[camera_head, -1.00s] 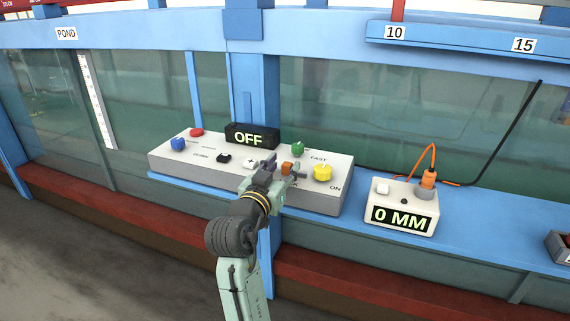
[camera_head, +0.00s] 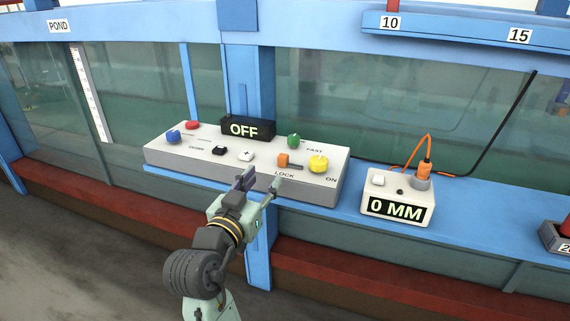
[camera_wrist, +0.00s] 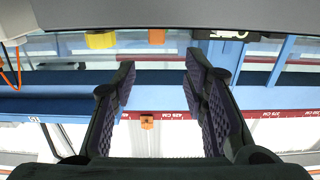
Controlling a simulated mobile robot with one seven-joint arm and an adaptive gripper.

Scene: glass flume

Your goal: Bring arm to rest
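My gripper (camera_head: 260,184) is in front of the near edge of the white control box (camera_head: 320,192), its fingers pointing toward the box. It is open and empty. In the wrist view the two dark pads of my gripper (camera_wrist: 164,80) stand well apart with nothing between them. My arm reaches up from the bottom of the head view. The box carries an orange lever (camera_head: 283,160) by LOCK, a yellow knob (camera_head: 318,163) and a green knob (camera_head: 294,141). A display (camera_head: 247,129) on it reads OFF.
A blue ledge (camera_head: 350,220) bears the control box and a smaller box (camera_head: 376,199) reading 0 MM, with an orange plug (camera_head: 424,169). Behind is the glass wall with a white ruler (camera_head: 90,95). A grey tray (camera_head: 556,238) sits at the right edge. The floor at lower left is clear.

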